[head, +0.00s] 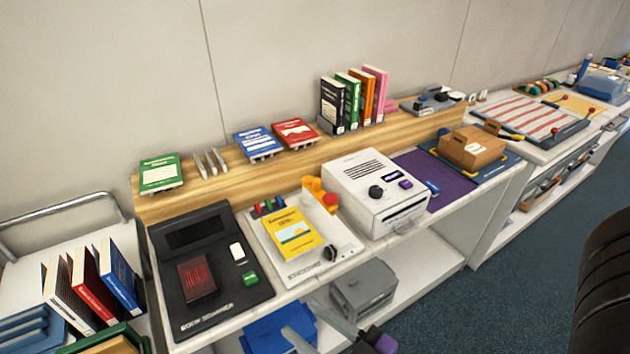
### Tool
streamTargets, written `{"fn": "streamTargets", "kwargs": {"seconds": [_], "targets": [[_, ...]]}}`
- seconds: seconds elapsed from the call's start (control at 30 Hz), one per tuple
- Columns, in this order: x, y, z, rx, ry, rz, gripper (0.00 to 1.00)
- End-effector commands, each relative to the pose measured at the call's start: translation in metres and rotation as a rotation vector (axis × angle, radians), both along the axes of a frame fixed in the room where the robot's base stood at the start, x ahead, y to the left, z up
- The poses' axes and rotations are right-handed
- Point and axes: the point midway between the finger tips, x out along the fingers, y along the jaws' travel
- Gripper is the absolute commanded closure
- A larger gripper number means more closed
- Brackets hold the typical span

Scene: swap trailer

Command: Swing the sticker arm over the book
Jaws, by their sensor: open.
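A yellow book (289,234) lies face up on a white station plate (343,244) on the counter. The sticker arm (317,189), orange with a red end, is at the back right of this plate. It is beside and behind the book, not over it. My gripper (299,317) shows at the bottom edge, in front of and below the counter top. Its two pale grey fingers are spread apart with nothing between them. Its body is partly cut off by the frame.
A black scanner (203,228) stands left of the plate and a white boxy machine (377,185) right of it. A wooden shelf (222,188) with books runs behind. A grey box (364,290) and a blue bin (270,332) are below. A book cart (40,252) is at left.

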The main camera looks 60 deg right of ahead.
Motion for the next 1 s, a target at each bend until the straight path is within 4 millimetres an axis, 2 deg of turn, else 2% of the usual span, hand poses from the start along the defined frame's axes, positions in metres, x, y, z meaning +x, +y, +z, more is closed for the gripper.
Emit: {"fn": "streamTargets", "kwargs": {"seconds": [0.03,0.1,0.37,0.6,0.8,1.0], "targets": [[0.020,-0.015,0.000,-0.004,-0.028,-0.039,0.54],[0.043,-0.034,-0.004,-0.005,-0.045,-0.082,0.54],[0.126,-0.122,-0.016,-0.016,-0.037,-0.215,0.54],[0.194,-0.222,-0.017,-0.032,0.051,-0.293,0.54],[0.234,-0.313,-0.005,-0.047,0.176,-0.319,0.54],[0.253,-0.400,0.016,-0.064,0.352,-0.298,0.54]]}}
